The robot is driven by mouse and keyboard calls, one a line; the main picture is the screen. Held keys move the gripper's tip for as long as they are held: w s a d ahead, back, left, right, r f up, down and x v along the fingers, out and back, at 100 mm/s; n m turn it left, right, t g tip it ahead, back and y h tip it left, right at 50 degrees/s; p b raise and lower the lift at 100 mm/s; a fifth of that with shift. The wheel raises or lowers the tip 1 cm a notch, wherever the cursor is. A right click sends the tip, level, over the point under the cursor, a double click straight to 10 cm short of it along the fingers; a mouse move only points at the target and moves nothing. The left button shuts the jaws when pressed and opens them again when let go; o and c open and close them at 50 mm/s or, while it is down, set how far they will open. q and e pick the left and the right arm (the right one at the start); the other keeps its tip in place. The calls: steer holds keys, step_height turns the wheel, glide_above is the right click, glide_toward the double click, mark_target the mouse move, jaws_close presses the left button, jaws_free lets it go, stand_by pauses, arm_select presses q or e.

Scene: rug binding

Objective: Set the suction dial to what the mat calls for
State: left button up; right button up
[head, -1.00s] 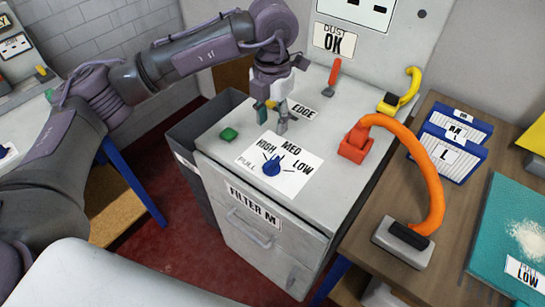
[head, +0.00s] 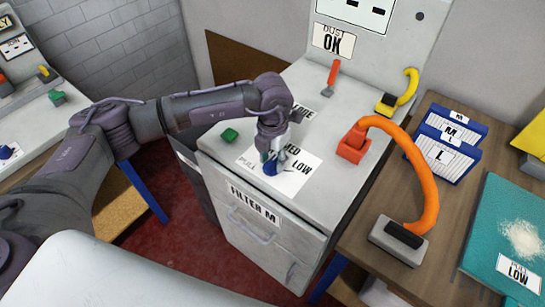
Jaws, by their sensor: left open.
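The suction dial (head: 270,169) is a small blue knob on a white card (head: 299,186) on top of the grey cabinet. The card's MED and LOW show; my gripper covers the HIGH label and part of the knob, so I cannot tell where the dial points. My left gripper (head: 271,159) is open, pointing down right at the knob; I cannot tell whether its fingers touch it. The teal mat (head: 497,226) lies at the right with pale powder on it and a tag (head: 518,272) reading LOW. My right gripper is not in view.
A green button (head: 229,135) is left of the card. An orange hose (head: 428,170) arches from a red fitting (head: 353,146) on the cabinet to a grey nozzle (head: 398,240) on the wooden table. A red lever (head: 332,78) and yellow handle (head: 405,90) stand behind.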

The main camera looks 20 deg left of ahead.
arm_select(q)
jaws_close()
